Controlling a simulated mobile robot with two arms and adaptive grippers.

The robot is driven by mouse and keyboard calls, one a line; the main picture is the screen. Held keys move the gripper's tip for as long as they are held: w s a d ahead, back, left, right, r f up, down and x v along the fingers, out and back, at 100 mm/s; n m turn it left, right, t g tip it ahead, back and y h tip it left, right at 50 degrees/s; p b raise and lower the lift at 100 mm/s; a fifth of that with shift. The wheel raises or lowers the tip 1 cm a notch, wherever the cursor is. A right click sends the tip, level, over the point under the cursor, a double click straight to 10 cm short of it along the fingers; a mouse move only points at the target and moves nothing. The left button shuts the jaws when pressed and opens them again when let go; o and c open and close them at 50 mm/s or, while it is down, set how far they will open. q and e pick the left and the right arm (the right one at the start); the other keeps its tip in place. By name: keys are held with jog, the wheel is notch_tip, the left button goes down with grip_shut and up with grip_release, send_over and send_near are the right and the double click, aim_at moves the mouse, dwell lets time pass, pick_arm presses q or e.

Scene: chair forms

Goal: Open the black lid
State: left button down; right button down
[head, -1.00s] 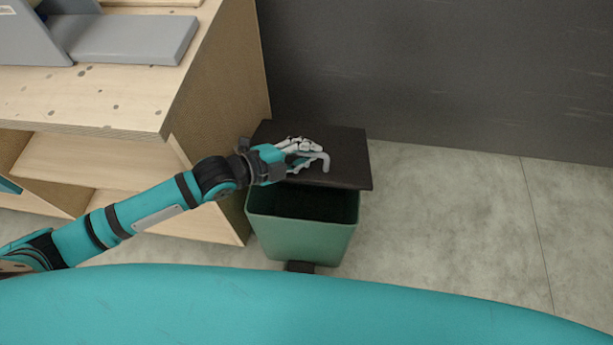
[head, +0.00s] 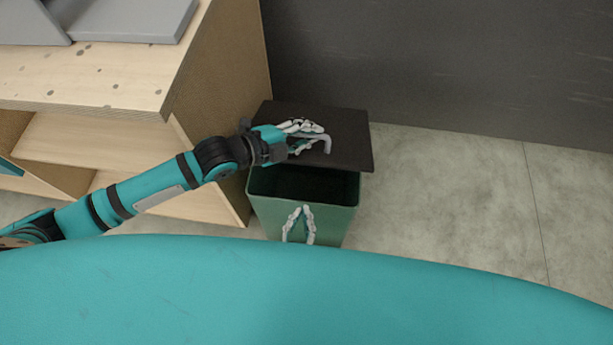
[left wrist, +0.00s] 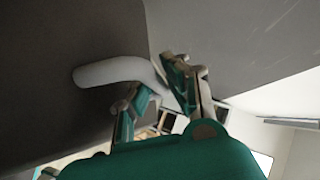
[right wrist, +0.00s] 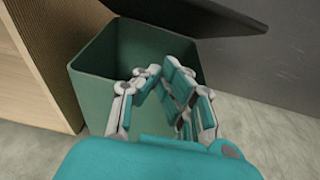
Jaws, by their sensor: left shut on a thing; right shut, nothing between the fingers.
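The black lid (head: 350,135) is raised at the back of a green bin (head: 340,200), whose dark inside shows below its front edge. My left gripper (head: 312,141) is shut on the lid's grey bent handle (head: 326,143); the handle also shows in the left wrist view (left wrist: 105,70), between the fingers or close to them. My right gripper (head: 300,209) is shut and empty, in front of the bin. In the right wrist view my right gripper (right wrist: 160,72) appears before the bin's opening, with the lid (right wrist: 195,15) above and beyond.
A wooden shelf unit (head: 90,85) stands close on the left of the bin, with grey items (head: 130,18) on top. A dark wall (head: 430,60) is behind. The pale floor (head: 450,200) to the right is clear. My teal body covers the bottom of the head view.

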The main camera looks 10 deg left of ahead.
jog(key=w+r, duration=0.1)
jog(key=w, duration=1)
jog(key=shift+w, duration=0.2)
jog(key=shift+r, duration=0.15)
